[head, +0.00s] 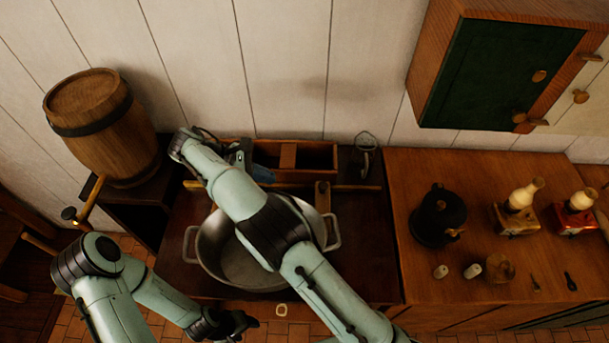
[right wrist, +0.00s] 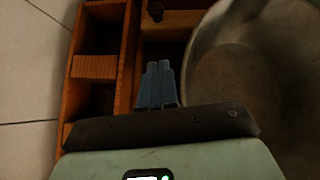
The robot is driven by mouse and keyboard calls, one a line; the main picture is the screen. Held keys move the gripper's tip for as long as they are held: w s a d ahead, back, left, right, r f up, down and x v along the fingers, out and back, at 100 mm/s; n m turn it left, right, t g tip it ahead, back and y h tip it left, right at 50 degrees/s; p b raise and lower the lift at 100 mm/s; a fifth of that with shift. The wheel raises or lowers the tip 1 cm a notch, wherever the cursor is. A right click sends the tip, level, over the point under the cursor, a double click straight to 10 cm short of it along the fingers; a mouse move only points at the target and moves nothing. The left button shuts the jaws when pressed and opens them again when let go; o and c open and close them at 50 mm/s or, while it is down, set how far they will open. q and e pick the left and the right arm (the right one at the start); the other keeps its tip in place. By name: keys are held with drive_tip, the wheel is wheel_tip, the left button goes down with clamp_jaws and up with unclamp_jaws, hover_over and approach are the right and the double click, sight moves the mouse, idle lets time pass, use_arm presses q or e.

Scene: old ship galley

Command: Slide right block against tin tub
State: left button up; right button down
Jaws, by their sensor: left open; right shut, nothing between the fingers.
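The tin tub (head: 213,254) is a round grey metal basin with side handles, sunk in the dark counter and partly hidden by my right arm. The right block (head: 322,198), a small wooden piece with a round knob, stands behind the tub's right rim. I cannot tell whether they touch. My right gripper (head: 262,173) is shut and empty behind the tub, left of the block. In the right wrist view its blue fingers (right wrist: 155,84) point toward the block (right wrist: 155,12), beside the tub's wall (right wrist: 205,75). My left gripper (head: 236,322) is open and empty at the counter's front.
A wooden compartment box (head: 317,158) lies along the wall behind my right gripper, close beside it. A glass jug (head: 363,155) stands right of it. A barrel (head: 105,130) is at the left. A dark pot (head: 438,215) and several small items occupy the right counter (head: 400,170).

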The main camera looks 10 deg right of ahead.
sight(318, 188)
drive_tip(key=x, duration=0.4)
drive_tip(key=d+r+b+x, duration=0.1)
drive_tip(key=x, duration=0.3)
drive_tip(key=d+r+b+x, duration=0.1)
drive_tip(key=x, duration=0.3)
drive_tip(key=shift+s, duration=0.1)
use_arm(q)
drive_tip(key=s+f, duration=0.2)
drive_tip(key=s, duration=0.1)
drive_tip(key=shift+s+f, duration=0.1)
drive_tip(key=shift+f, duration=0.25)
use_arm(e)
drive_tip(key=shift+r, duration=0.1)
drive_tip(key=shift+s, duration=0.1)
